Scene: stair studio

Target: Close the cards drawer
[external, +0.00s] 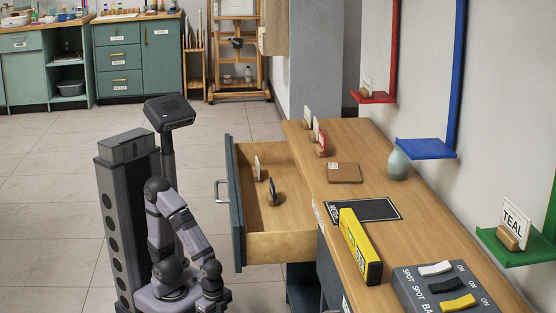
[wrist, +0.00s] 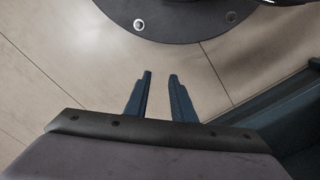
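A drawer with a dark blue-grey front (external: 235,205) stands pulled out to the left from the wooden desk. Its metal handle (external: 222,190) is on the outer face, and no label on that face is readable. My arm is folded low, left of and in front of the drawer. In the wrist view my gripper (wrist: 160,74) points down over floor tiles, fingers apart with nothing between them. It is clear of the drawer.
The desk top holds a yellow box (external: 358,247), a switch panel (external: 450,290), a brown box (external: 344,173) and a vase (external: 398,165). A dark blue edge (wrist: 270,115) shows at right in the wrist view.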

